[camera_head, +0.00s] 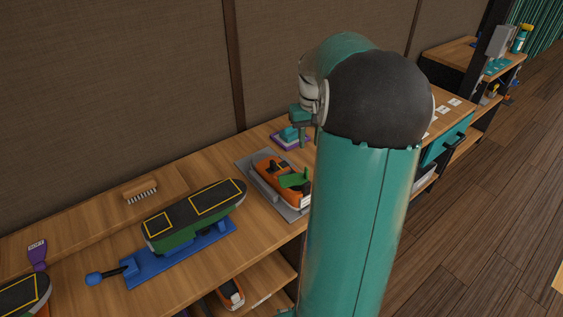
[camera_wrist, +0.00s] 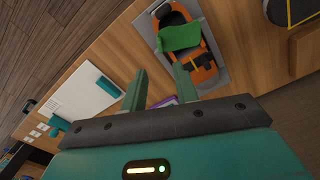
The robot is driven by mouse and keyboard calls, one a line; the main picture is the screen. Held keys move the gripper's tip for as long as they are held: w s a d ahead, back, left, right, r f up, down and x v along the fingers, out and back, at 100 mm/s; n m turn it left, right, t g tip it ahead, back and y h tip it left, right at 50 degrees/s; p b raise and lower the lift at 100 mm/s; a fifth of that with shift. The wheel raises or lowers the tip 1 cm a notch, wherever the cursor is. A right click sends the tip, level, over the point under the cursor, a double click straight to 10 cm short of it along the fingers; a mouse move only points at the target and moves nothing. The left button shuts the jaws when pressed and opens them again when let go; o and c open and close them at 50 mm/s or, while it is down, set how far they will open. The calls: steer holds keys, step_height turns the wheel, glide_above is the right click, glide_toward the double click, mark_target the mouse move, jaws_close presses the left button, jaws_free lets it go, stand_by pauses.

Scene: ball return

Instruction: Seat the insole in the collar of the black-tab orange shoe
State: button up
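An orange shoe (camera_head: 264,164) with black parts sits in a grey tray (camera_head: 246,162) on the bench; it also shows in the wrist view (camera_wrist: 206,77). A green insole (camera_head: 294,180) lies across the shoe's collar, tilted and sticking out to one side. In the wrist view the insole (camera_wrist: 180,38) covers part of the dark opening; how deep it sits I cannot tell. My gripper (camera_wrist: 160,70) is open and empty, its fingers apart from the insole and to one side of the shoe. In the head view my arm hides part of the shoe and tray.
A green shoe form with a dark sole (camera_head: 195,212) rests on a blue stand (camera_head: 180,255) to the left. A brush (camera_head: 140,190) lies behind it. A purple mat (camera_head: 284,143) lies beyond the tray. A teal block (camera_wrist: 108,86) lies on a pale board (camera_wrist: 80,100).

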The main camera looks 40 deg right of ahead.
steer(key=a+r+n+t+h, duration=0.1)
steer(key=a+r, duration=0.3)
steer(key=a, duration=0.6)
steer(key=a+r+n+t+h, duration=0.1)
steer(key=a+r+n, duration=0.15)
steer(key=a, duration=0.75)
steer(key=s+a+n+t+y, duration=0.1)
steer(key=s+a, duration=0.4)
steer(key=a, duration=0.3)
steer(key=s+a+n+t+y, duration=0.1)
steer(key=s+a+t, duration=0.1)
steer(key=s+a, duration=0.3)
steer(key=a, duration=0.4)
steer(key=shift+r+t, duration=0.3)
steer(key=shift+o, duration=0.5)
